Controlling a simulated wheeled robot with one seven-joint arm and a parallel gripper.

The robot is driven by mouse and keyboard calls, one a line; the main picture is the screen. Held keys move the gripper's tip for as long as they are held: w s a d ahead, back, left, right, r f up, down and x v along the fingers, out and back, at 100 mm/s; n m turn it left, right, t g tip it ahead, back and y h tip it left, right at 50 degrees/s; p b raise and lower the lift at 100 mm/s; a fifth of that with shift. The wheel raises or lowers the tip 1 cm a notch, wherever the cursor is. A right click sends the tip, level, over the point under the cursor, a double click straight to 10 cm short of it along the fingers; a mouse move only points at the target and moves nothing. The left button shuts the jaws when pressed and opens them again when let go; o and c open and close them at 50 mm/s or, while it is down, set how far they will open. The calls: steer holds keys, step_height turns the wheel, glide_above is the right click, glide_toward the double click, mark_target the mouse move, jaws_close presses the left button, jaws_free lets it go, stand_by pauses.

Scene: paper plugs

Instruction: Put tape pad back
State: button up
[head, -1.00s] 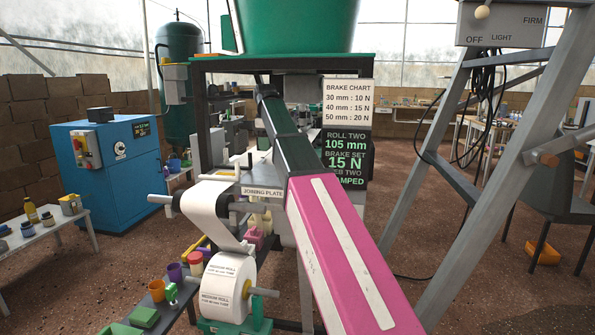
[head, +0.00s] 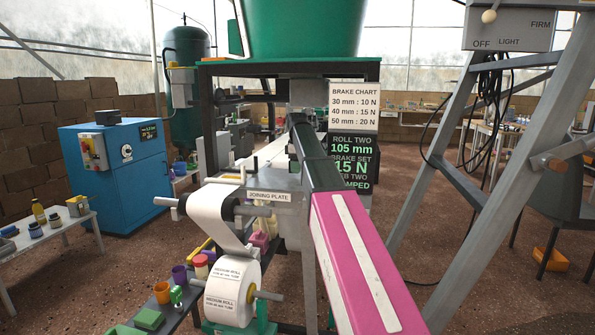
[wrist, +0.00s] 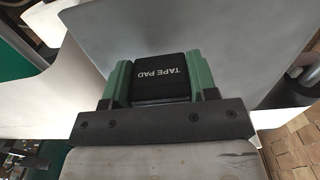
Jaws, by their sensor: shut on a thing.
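The tape pad (wrist: 160,77) is a black block with white "TAPE PAD" lettering, upside down in the wrist view. My gripper (wrist: 163,78) has its two green fingers shut on the pad, one at each side. A broad grey surface lies behind the pad in the wrist view; I cannot tell how far it is from the pad. In the head view my pink and dark arm reaches forward to the machine beside the joining plate (head: 269,196). My gripper and the pad cannot be made out there.
A white paper roll (head: 232,290) with its web running up over a roller stands at the front left of the machine. A low bench (head: 187,308) with small coloured cups is beside it. Grey frame legs (head: 425,165) stand at right. A blue cabinet (head: 122,180) is at left.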

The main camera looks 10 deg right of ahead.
steer(key=shift+f, duration=0.75)
steer(key=o, duration=0.8)
steer(key=shift+f, duration=0.1)
step_height(320, 180, up, 12)
steer(key=shift+r, duration=0.15)
